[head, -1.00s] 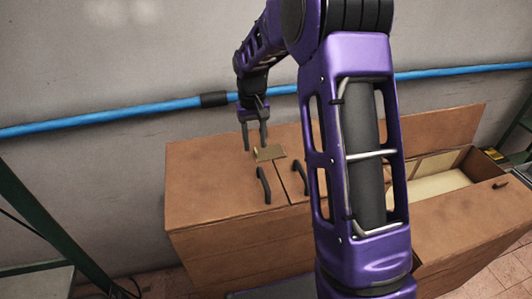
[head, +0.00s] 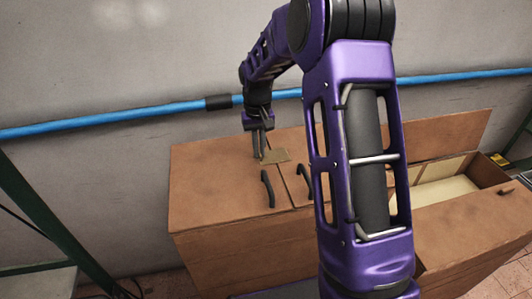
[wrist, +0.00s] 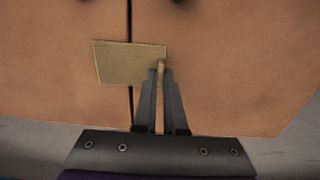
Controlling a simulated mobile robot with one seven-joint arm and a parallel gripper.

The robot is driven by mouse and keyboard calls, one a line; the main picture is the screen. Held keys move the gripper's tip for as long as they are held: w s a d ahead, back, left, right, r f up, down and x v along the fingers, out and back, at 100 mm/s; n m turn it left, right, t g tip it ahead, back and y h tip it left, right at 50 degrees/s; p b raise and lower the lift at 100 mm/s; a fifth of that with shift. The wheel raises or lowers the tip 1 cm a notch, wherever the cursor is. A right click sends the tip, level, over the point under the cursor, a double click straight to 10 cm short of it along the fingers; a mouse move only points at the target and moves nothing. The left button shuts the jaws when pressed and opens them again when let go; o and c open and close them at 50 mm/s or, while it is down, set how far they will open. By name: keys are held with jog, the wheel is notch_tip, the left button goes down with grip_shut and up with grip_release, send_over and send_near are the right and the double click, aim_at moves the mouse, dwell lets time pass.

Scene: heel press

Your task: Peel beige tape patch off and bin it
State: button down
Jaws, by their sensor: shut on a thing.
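The beige tape patch (head: 276,155) lies across the seam between two lids on top of the brown cabinet. In the wrist view the patch (wrist: 125,62) spans the dark seam, and its right edge has a narrow raised tab (wrist: 161,68). My gripper (head: 259,157) is at the patch's left end in the head view. In the wrist view my gripper (wrist: 160,75) has its fingertips shut on the tab. The rest of the patch looks flat on the lids. No bin can be made out for certain.
The brown cabinet (head: 215,180) has two black handles, one (head: 267,188) just in front of the patch. At right an open compartment (head: 430,192) has a raised lid (head: 440,135) behind it. A blue pipe (head: 150,109) runs along the wall. A green frame (head: 40,215) stands at left.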

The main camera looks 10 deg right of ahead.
notch_tip(320, 180, up, 13)
jog(key=p, duration=0.1)
jog(key=shift+p, duration=0.35)
dwell(0.3)
